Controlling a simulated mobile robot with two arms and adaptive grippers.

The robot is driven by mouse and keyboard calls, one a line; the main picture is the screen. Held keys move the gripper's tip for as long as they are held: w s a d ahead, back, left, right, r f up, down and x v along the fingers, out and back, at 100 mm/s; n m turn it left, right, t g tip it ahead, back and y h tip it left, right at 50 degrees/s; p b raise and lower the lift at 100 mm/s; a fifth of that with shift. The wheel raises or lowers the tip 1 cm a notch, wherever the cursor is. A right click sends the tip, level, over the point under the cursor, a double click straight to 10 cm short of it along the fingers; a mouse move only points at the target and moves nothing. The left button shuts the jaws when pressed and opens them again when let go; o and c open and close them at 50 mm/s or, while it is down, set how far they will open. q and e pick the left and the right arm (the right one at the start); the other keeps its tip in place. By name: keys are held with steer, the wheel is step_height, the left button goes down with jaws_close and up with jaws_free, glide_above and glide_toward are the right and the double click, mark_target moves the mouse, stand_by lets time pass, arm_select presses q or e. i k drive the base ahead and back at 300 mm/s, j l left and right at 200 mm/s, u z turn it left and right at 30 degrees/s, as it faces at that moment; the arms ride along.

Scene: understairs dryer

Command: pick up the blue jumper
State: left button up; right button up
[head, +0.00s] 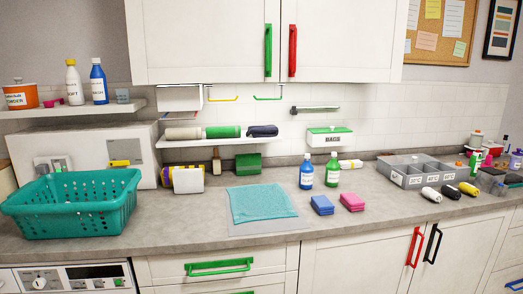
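No garment is clearly recognisable as a jumper. A small blue folded bundle (321,205) lies on the worktop, just left of a pink one (352,202). A dark navy rolled item (262,130) rests at the right end of the small wall shelf. I cannot tell whether either is the blue jumper. A teal cloth (261,203) lies flat on a grey mat in the middle of the worktop. Neither of my grippers is in view.
A teal basket (73,203) stands at the left; its inside is mostly hidden. Blue (306,172) and green (332,169) bottles stand behind the bundles. A grey divided tray (420,171) with rolled items before it is at the right. The worktop's front middle is clear.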

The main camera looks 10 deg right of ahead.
mark_target(269, 131)
steer(key=i+l+u, duration=0.1)
steer(key=u, duration=0.4)
steer(key=l+u, duration=0.6)
steer(key=u, duration=0.35)
steer(key=i+l, duration=0.05)
